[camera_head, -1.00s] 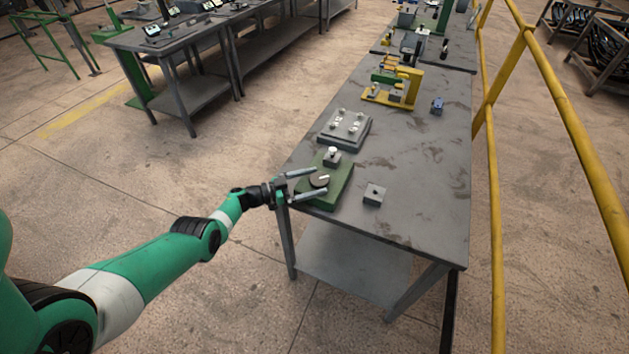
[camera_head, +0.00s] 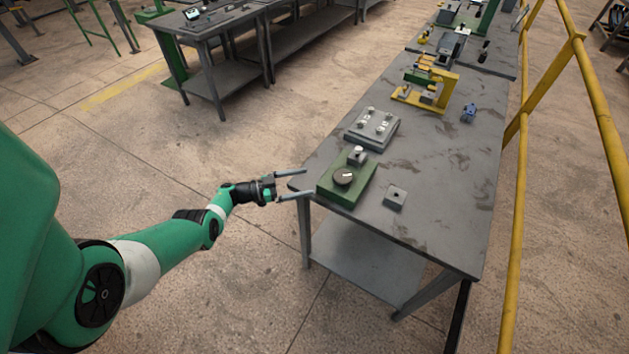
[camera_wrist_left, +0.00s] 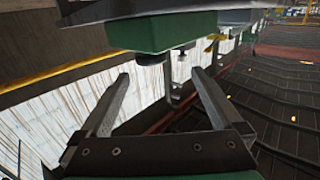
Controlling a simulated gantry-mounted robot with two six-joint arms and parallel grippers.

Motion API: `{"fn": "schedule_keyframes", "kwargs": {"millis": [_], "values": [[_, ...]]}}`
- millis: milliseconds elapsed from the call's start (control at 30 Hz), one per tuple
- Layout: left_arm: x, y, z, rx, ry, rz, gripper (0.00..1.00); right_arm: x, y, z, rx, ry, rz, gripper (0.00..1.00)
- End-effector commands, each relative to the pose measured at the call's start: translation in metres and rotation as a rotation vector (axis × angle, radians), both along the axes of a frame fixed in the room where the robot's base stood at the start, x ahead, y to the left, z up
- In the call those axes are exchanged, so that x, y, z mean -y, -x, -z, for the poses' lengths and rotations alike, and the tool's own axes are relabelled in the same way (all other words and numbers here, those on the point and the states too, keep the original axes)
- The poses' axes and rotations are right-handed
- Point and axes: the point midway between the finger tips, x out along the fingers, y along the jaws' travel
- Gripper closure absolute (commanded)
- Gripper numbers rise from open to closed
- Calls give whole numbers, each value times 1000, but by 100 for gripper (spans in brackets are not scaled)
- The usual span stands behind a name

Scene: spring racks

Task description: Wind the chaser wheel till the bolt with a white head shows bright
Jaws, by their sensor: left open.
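The chaser wheel appears to be the dark disc (camera_head: 343,178) with a pale mark, lying on a green base (camera_head: 335,194) at the bench's near left corner. A metal block with a pale-topped knob or bolt (camera_head: 357,152) stands behind it on the same base. I cannot tell whether that is the white-headed bolt, or whether it shows bright. My left gripper (camera_head: 306,183) is open and empty, left of the green base and apart from the wheel. In the left wrist view its open fingers (camera_wrist_left: 161,76) point towards a green block (camera_wrist_left: 162,33). My right gripper is not in view.
A grey plate with several pale-headed bolts (camera_head: 372,129) sits behind the green base. A small grey block (camera_head: 395,197) lies to its right. A yellow frame (camera_head: 425,92) and a blue item (camera_head: 468,112) stand farther back. A yellow railing (camera_head: 520,180) runs along the right.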

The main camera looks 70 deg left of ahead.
Motion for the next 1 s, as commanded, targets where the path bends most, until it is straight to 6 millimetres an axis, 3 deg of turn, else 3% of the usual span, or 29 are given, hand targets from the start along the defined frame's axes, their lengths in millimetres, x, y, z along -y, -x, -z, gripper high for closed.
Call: {"fn": "schedule_keyframes", "kwargs": {"millis": [67, 100, 200, 233, 300, 367, 467, 567, 700, 800, 900, 1000], "values": [[-28, 0, 6, -41, -20, -114, 0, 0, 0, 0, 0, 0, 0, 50], [-54, 1, 3, -59, -54, -206, 0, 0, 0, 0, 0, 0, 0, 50], [-130, 17, -22, -88, -163, -506, 0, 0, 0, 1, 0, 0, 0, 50], [-146, 22, -28, -90, -190, -597, 0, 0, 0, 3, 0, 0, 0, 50], [-169, 29, -42, -80, -230, -787, 0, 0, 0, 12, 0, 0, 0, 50], [-171, 31, -53, -59, -240, -928, 0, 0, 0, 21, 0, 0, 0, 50], [-142, 27, -62, -6, -198, -1100, 0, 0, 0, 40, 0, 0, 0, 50], [-86, 17, -59, 39, -113, -1170, 0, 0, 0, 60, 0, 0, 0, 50], [17, -12, -42, 77, -12, -1060, 0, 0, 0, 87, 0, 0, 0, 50], [72, -33, -23, 63, -5, -931, 0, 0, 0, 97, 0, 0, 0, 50], [101, -44, -5, 29, -6, -862, 0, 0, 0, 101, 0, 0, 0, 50], [109, -50, -5, 30, -6, -840, 0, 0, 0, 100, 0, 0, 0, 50]]}}
